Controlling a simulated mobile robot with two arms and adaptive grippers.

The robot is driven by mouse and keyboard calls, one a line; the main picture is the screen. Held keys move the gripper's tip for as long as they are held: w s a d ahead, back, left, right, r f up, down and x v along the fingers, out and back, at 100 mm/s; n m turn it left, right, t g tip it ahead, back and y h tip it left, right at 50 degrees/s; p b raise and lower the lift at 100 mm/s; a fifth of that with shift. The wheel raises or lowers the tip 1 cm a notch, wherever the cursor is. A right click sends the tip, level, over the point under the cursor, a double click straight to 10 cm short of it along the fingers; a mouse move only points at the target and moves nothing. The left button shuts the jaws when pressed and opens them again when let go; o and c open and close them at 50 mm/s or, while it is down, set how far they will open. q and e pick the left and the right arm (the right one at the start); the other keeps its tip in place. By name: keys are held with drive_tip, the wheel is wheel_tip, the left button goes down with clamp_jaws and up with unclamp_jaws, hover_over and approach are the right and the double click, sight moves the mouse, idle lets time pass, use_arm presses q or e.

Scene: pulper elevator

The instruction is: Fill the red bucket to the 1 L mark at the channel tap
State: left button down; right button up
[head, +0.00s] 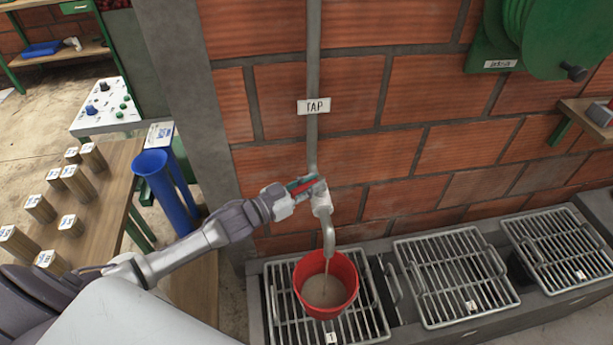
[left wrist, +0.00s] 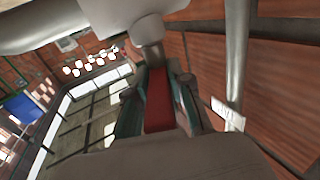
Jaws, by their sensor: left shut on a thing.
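The red bucket (head: 326,313) stands upright on the first metal grate, under the channel tap (head: 329,238). A thin stream runs from the spout into it. Murky grey-brown liquid (head: 325,290) covers the bucket's bottom; the 1 L mark cannot be made out. My left gripper (head: 304,185) is shut on the tap's red lever (head: 301,183), above and left of the spout. The left wrist view shows the red lever (left wrist: 158,100) between the two greenish finger pads. My right gripper is not in view.
More grates (head: 455,275) line the channel to the right, against the brick wall. A TAP sign (head: 314,106) hangs above on the pipe. A wooden table (head: 105,205) with several labelled blocks and a blue funnel-topped tube (head: 165,190) are at left. A green hose reel (head: 550,35) is upper right.

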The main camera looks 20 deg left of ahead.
use_arm(q)
drive_tip(key=shift+d+n+t+y, duration=0.1)
drive_tip(key=shift+n+t+y, duration=0.25)
drive_tip(key=shift+y, duration=0.25)
drive_tip(key=c, duration=1)
unclamp_jaws()
drive_tip(key=shift+c, duration=0.2)
drive_tip(key=shift+s, duration=0.15)
drive_tip(key=v, duration=1.2)
